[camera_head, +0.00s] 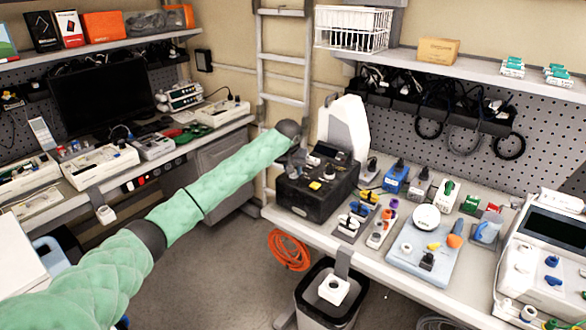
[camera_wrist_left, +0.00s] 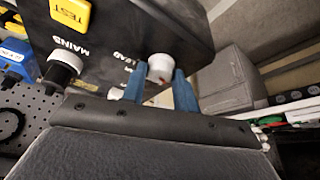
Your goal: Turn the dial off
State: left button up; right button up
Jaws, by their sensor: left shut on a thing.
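A black test box (camera_head: 318,186) stands at the left end of the right bench, and its dark panel (camera_wrist_left: 110,35) fills the upper part of the left wrist view. The panel carries a yellow TEST label (camera_wrist_left: 72,14) and the words MAINS and LEAD. A white dial (camera_wrist_left: 160,66) with a small red mark sits on the panel near LEAD. My left gripper (camera_wrist_left: 160,84) is shut on this dial, with one blue finger on each side. In the head view my green-sleeved arm hides the fingers. The dial's pointer setting is not readable. My right gripper is out of view.
A black-and-white knob (camera_wrist_left: 62,68) is on the panel beside MAINS. A white upright device (camera_head: 343,125) stands behind the box. Several small coloured parts lie to its right, near a blue-grey board (camera_head: 408,262). A bin (camera_head: 318,305) stands below the bench.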

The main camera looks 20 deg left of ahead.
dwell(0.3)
pick_arm(q)
jog(key=o, duration=1)
jog(key=shift+c, duration=0.2)
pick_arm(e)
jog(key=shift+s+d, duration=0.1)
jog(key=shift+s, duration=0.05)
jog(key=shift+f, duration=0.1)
pick_arm(q)
jog(key=shift+s+r, duration=0.1)
jog(key=shift+r, duration=0.1)
jog(key=b+v, duration=0.2)
jog(key=v, duration=0.4)
jog(key=shift+r+b, duration=0.2)
jog(key=shift+b, duration=0.2)
jog(key=shift+s+r, duration=0.2)
jog(key=shift+r, duration=0.2)
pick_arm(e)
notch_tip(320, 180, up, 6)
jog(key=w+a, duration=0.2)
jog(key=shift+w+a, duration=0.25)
